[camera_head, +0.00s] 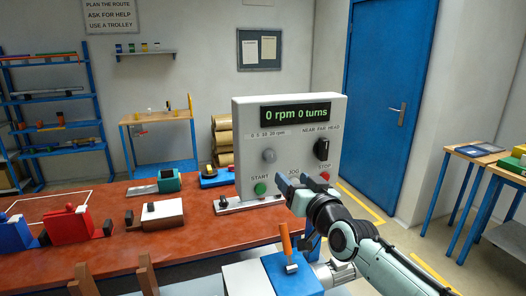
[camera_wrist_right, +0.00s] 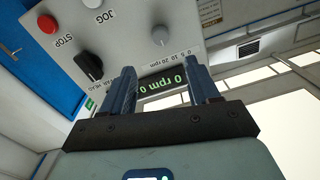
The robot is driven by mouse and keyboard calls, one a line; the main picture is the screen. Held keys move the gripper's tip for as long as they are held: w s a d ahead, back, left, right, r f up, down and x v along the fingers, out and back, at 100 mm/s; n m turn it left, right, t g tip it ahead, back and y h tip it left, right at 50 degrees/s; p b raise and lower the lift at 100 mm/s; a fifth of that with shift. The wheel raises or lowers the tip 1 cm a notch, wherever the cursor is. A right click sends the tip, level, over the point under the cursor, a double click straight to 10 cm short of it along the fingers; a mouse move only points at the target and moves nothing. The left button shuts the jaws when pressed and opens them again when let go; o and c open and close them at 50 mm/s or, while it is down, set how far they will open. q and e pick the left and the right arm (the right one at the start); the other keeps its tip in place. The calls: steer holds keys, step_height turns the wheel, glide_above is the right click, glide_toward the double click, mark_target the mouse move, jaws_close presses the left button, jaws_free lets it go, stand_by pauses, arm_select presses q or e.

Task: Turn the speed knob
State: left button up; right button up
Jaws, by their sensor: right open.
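The grey control box (camera_head: 244,125) stands on the red bench; its display (camera_head: 295,115) reads "0 rpm 0 turns". The round grey speed knob (camera_head: 269,155) sits under the "0 5 10 20 rpm" marks. My right gripper (camera_head: 292,181) is in front of the box's lower face, below the knob in the picture. In the right wrist view the fingers (camera_wrist_right: 158,70) are open and empty, with the grey knob (camera_wrist_right: 160,37) beyond and between their tips, apart from them. My left gripper is not in view.
The black selector (camera_head: 321,149) is right of the knob. The green START button (camera_head: 260,188) and red STOP button (camera_head: 325,176) are close to my right gripper. An orange-handled tool (camera_head: 286,242) stands in front. Red and blue vises (camera_head: 70,226) are at left.

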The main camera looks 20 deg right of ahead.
mark_target(272, 158)
steer(key=w+p, duration=0.2)
steer(key=w, duration=0.2)
steer(key=w+p, duration=0.2)
steer(key=w, duration=0.1)
steer(key=w+p, duration=0.3)
steer(key=w, duration=0.1)
steer(key=shift+w+d+r, duration=0.15)
steer(key=shift+w+r, duration=0.15)
steer(key=shift+w+f+p, duration=0.15)
steer(key=shift+w+p, duration=0.15)
steer(key=shift+w, duration=0.4)
steer(key=shift+s, duration=0.1)
steer(key=shift+c, duration=0.5)
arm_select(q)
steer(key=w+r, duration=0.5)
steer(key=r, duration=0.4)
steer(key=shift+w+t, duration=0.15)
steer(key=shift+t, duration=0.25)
arm_select(e)
steer(key=c, duration=0.9)
